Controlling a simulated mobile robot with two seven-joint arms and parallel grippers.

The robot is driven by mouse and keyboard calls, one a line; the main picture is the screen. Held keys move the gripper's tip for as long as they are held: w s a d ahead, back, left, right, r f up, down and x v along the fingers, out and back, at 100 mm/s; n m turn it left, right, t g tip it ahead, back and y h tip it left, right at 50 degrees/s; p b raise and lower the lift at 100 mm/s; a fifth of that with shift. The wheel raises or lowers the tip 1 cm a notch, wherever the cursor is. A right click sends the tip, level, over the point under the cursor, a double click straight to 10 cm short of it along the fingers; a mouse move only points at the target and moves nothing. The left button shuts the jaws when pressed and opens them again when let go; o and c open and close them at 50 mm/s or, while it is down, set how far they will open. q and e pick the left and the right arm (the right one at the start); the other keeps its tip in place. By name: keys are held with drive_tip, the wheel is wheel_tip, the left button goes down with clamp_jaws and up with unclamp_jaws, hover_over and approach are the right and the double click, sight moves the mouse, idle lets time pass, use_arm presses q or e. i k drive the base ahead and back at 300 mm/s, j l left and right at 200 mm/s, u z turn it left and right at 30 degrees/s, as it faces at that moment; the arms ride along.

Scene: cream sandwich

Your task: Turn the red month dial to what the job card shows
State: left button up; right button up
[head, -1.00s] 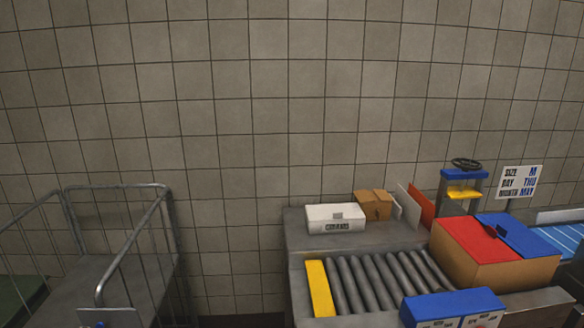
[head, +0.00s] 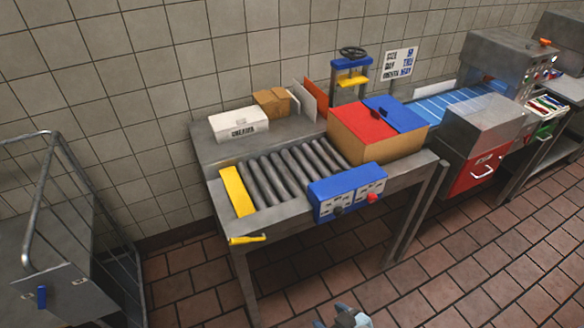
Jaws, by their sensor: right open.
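The red month dial (head: 373,198) is a small knob at the right end of the front panel of the blue dial box (head: 345,181), on the front edge of the roller table. A dark knob (head: 337,210) sits to its left. The dial markings are too small to read. The white job card (head: 401,64) on the back wall has lines for size, day and month; they appear to read M, THU and MAY. My right gripper (head: 347,318) is at the bottom edge, partly cut off, open and well below the dial, apart from it. My left gripper is out of view.
The roller table (head: 215,175) has a yellow bar (head: 237,191) and a yellow handle (head: 247,239) at its left. A box with red and blue flaps (head: 375,140) stands behind the dial box. A wire cart (head: 50,265) is at left. Tiled floor in front is clear.

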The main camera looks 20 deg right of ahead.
sight(371, 198)
drive_tip(key=z, duration=1.3)
drive_tip(key=i+l+u, duration=0.25)
drive_tip(key=u, duration=0.15)
drive_tip(key=i+l+u, duration=0.4)
drive_tip(key=k+j, duration=0.05)
